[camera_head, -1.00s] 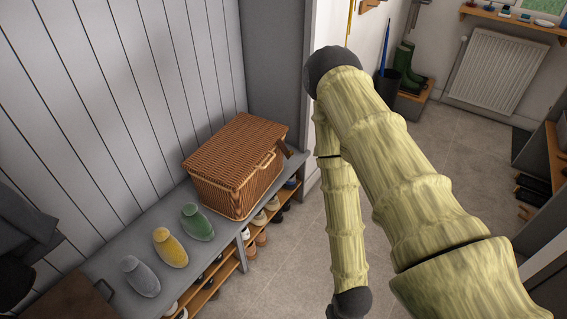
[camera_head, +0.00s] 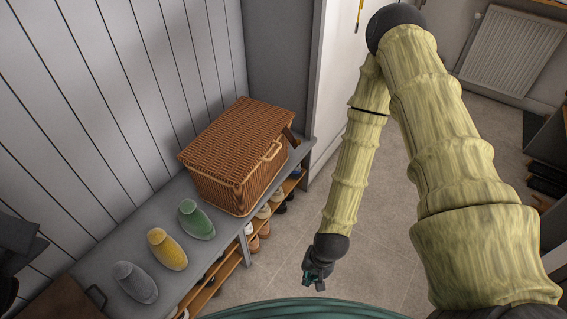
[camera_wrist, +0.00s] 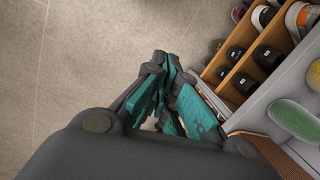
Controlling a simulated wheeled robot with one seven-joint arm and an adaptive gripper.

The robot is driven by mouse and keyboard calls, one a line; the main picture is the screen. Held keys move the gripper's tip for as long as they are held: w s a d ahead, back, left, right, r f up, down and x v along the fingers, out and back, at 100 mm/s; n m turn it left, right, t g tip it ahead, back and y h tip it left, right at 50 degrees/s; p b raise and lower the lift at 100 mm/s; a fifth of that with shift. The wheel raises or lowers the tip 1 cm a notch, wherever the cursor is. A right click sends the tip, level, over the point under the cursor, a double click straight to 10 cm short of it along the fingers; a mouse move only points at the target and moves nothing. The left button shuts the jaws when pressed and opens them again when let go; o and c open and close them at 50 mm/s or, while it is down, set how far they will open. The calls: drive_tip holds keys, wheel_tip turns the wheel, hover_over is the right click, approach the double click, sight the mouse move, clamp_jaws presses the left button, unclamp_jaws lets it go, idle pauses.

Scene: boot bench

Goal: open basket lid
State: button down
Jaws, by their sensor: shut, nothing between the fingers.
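A brown wicker basket (camera_head: 215,190) stands on the grey bench, its lid (camera_head: 238,137) down flat. A light handle (camera_head: 270,151) sits on the side facing the room. My gripper (camera_head: 314,283) hangs below my arm, in front of the bench and apart from the basket, over the floor. In the wrist view my gripper (camera_wrist: 166,80) shows its teal fingers together with nothing between them. A small part of brown wicker (camera_wrist: 275,155) shows at the lower right of the wrist view.
Shoes (camera_wrist: 268,55) fill the shelves below. A radiator (camera_head: 512,50) is at the back right. The floor (camera_head: 400,215) before the bench is clear.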

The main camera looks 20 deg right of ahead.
drive_tip(key=w+r+m+t+y+b, duration=0.2)
drive_tip(key=w+m+t+y+b, duration=0.3)
drive_tip(key=w+m, duration=0.95)
drive_tip(key=w+d+r+m+t+y+b, duration=0.1)
drive_tip(key=w+d+r+m+t+b, duration=0.15)
drive_tip(key=w+d+r, duration=0.5)
drive_tip(key=w+d+r+m+t+b, duration=0.1)
drive_tip(key=w+d+r+m+b, duration=0.25)
drive_tip(key=w, duration=0.65)
drive_tip(key=shift+f+b+x, duration=0.3)
drive_tip(key=shift+b+x, duration=1.4)
drive_tip(key=shift+x, duration=3.2)
drive_tip(key=shift+n+g, duration=0.25)
drive_tip(key=shift+n, duration=0.2)
drive_tip(key=shift+w+a+r+p, duration=0.1)
drive_tip(key=shift+r+p, duration=0.25)
drive_tip(key=shift+r, duration=0.7)
drive_tip(key=shift+w+a+r+p, duration=0.1)
drive_tip(key=shift+r+p, duration=0.2)
drive_tip(key=shift+r, duration=0.7)
drive_tip(key=shift+r, duration=0.1)
